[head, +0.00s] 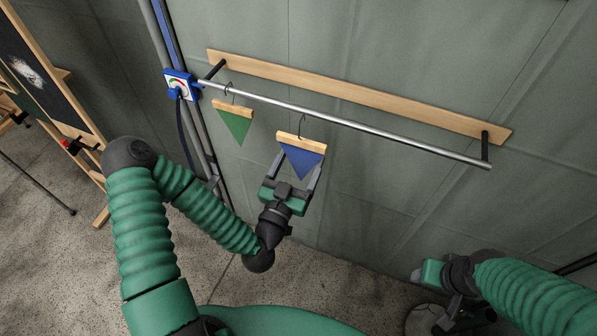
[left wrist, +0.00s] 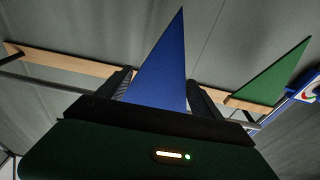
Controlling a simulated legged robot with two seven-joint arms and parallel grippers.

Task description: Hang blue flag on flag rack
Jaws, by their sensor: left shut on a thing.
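The blue flag (head: 304,163) is a blue triangle under a light wooden bar with a dark wire hook on top. My left gripper (head: 299,165) is shut on it, with one finger at each side of the flag. The hook's top is near the metal rail of the flag rack (head: 400,134); I cannot tell whether it rests on the rail. In the left wrist view the blue flag (left wrist: 160,75) stands between the fingers. My right gripper (head: 425,275) is low at the right, away from the rack; its jaws do not show clearly.
A green flag (head: 234,124) hangs from the rail's left end and also shows in the left wrist view (left wrist: 275,80). A blue gauge box (head: 180,85) and vertical pipes are left of the rack. A chalkboard easel (head: 50,75) stands at far left. The rail's right part is empty.

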